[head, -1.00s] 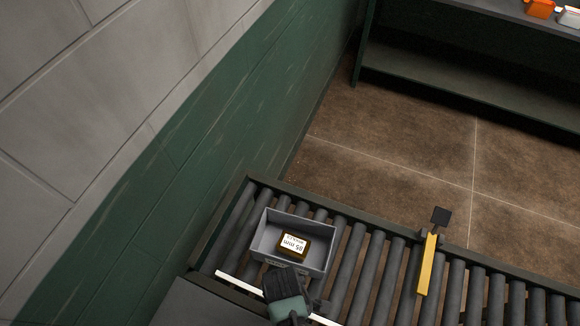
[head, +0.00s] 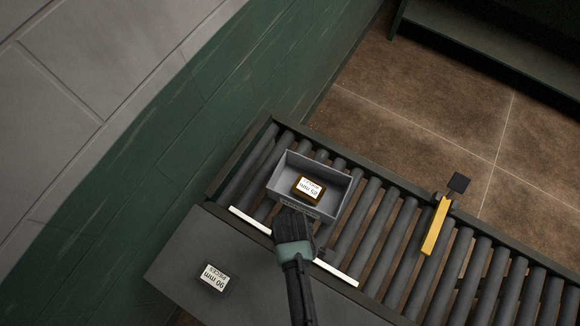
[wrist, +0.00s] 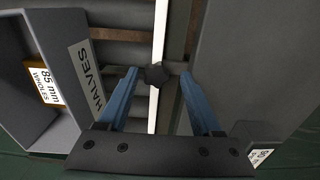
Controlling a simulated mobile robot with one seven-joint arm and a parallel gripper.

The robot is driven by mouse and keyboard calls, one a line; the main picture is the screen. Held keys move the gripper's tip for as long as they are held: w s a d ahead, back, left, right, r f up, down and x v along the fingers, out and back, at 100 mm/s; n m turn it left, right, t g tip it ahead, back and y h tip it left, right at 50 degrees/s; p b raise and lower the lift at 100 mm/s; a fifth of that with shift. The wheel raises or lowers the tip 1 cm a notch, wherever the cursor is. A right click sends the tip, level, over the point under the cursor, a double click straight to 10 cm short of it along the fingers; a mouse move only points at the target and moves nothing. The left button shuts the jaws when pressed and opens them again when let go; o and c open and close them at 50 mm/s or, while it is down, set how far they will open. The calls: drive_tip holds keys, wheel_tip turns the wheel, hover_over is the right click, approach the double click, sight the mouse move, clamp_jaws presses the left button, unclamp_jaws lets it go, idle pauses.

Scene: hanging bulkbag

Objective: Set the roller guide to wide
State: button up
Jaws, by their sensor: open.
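A thin white rail (head: 340,275), which looks like the roller guide, runs along the near side of the roller conveyor. In the wrist view the white rail (wrist: 160,30) runs between my blue fingers. A dark knob (wrist: 155,75) sits at the rail, between or just beyond the fingertips; I cannot tell whether they touch it. My gripper (wrist: 158,78) is open around that spot. No width marking is readable on the guide.
A grey tray (head: 338,202), labelled HALVES, stands on the rollers and holds an 85 mm box (head: 308,188). A yellow bar (head: 436,228) crosses the rollers farther right. A 90 mm label (head: 213,278) shows on the grey side table (head: 185,245). A green-and-grey wall rises at left.

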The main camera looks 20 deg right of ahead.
drive_tip(key=shift+r, duration=0.1)
wheel_tip(320, 180, up, 13)
drive_tip(key=shift+b, duration=0.35)
idle(0.6)
